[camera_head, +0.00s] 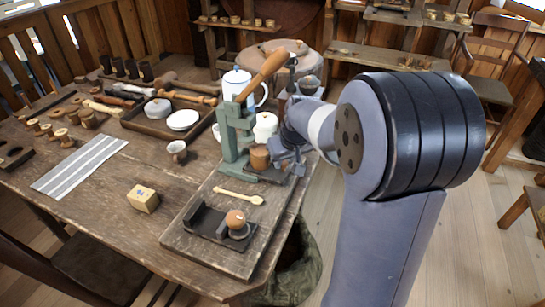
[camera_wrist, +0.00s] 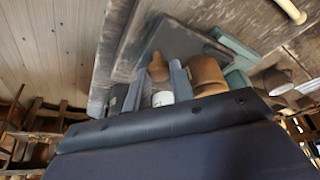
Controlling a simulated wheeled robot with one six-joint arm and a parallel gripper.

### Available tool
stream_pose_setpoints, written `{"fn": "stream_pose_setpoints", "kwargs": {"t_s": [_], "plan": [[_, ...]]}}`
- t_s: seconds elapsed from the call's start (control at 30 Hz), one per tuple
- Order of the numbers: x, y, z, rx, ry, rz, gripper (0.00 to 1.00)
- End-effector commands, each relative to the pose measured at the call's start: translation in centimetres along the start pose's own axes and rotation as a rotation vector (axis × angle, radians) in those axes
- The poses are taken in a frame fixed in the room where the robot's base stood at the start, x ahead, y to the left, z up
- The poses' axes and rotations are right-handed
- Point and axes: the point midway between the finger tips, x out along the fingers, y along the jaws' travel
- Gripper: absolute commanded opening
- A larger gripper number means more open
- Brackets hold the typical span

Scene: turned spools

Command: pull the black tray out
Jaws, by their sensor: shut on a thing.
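The black tray (camera_head: 272,178) sits low at the foot of the green press (camera_head: 236,135), near the table's right edge. In the wrist view a dark flat slab, which looks like this tray (camera_wrist: 180,40), lies beyond my fingers beside the green base (camera_wrist: 236,46). A wooden cylinder (camera_head: 259,158) stands by the press and also shows in the wrist view (camera_wrist: 206,74). My gripper (camera_head: 288,160) is at the tray's right side. It is shut on a small wooden knob (camera_wrist: 158,68), seen between the fingers. Whether the knob joins the tray is hidden.
Open floor (camera_head: 470,240) lies right of the table.

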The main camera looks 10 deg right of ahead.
Motion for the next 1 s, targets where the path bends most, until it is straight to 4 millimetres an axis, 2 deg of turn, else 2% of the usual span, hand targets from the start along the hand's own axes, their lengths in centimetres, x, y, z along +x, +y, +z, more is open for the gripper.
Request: {"fn": "stream_pose_setpoints", "kwargs": {"t_s": [0.1, 0.23, 0.6, 0.63, 0.87, 1.0], "plan": [[-0.6, 1.9, 1.7, 0.005, 0.001, 0.003, 0.0], [-1.1, 3.0, 2.8, 0.002, 0.001, 0.002, 0.0], [-1.3, 3.2, 3.0, -0.001, 0.002, 0.001, 0.0], [-1.3, 3.2, 3.0, -0.001, 0.002, 0.001, 0.25], [-1.2, 3.2, 3.0, -0.001, 0.002, 0.001, 0.44], [-1.2, 3.2, 3.0, -0.001, 0.001, 0.0, 0.44]]}}
